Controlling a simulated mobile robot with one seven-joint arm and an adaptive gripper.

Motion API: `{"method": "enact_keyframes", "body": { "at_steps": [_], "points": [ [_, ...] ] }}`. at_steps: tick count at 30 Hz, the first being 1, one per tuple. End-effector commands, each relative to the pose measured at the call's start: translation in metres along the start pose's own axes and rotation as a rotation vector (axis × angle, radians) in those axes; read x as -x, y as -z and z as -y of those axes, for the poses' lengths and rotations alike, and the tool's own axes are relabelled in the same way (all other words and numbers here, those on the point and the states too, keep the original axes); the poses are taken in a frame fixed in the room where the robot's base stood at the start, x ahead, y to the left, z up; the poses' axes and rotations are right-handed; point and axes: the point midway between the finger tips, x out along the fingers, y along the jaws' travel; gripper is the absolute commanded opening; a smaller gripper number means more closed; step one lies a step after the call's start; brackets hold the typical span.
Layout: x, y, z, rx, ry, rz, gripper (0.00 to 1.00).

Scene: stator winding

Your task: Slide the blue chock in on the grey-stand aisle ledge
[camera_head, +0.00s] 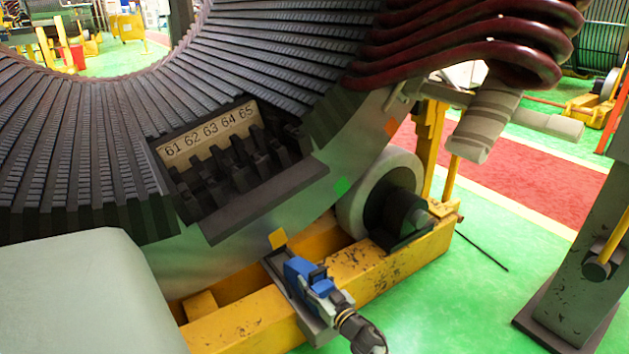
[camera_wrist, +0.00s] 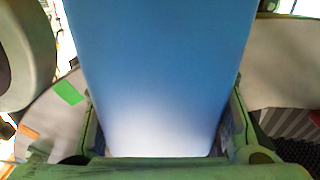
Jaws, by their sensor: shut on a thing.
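The blue chock (camera_head: 297,268) is in front of the stator's lower side, over the narrow grey ledge (camera_head: 314,325) on the yellow cradle. My gripper (camera_head: 318,281) comes from the lower right and is shut on the chock. In the wrist view the chock (camera_wrist: 160,75) fills the middle, between my gripper's two fingers (camera_wrist: 165,135). A yellow marker (camera_head: 277,239) is just beyond the chock in the head view. I cannot tell whether the chock touches the ledge or how far in it sits; its underside is hidden.
The stator (camera_head: 240,225) rises behind, with green (camera_head: 341,187) and orange (camera_head: 391,127) markers on its side. A grey roller (camera_head: 362,190) stands right of the chock on the yellow cradle (camera_head: 380,262). A grey stand (camera_head: 578,240) is at far right. The green floor between is mostly clear.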

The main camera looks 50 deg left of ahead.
Motion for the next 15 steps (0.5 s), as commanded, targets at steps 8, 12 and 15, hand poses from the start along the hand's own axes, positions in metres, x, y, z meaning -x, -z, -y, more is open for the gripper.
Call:
{"method": "enact_keyframes", "body": {
  "at_steps": [8, 12, 15],
  "points": [
    [-0.0002, -0.0024, 0.0002, 0.0, 0.001, -0.003, 0.16],
    [-0.0002, -0.0044, 0.0002, 0.0, 0.001, -0.003, 0.16],
    [-0.0003, -0.0044, 0.0002, 0.0, 0.002, -0.003, 0.16]
  ]
}}
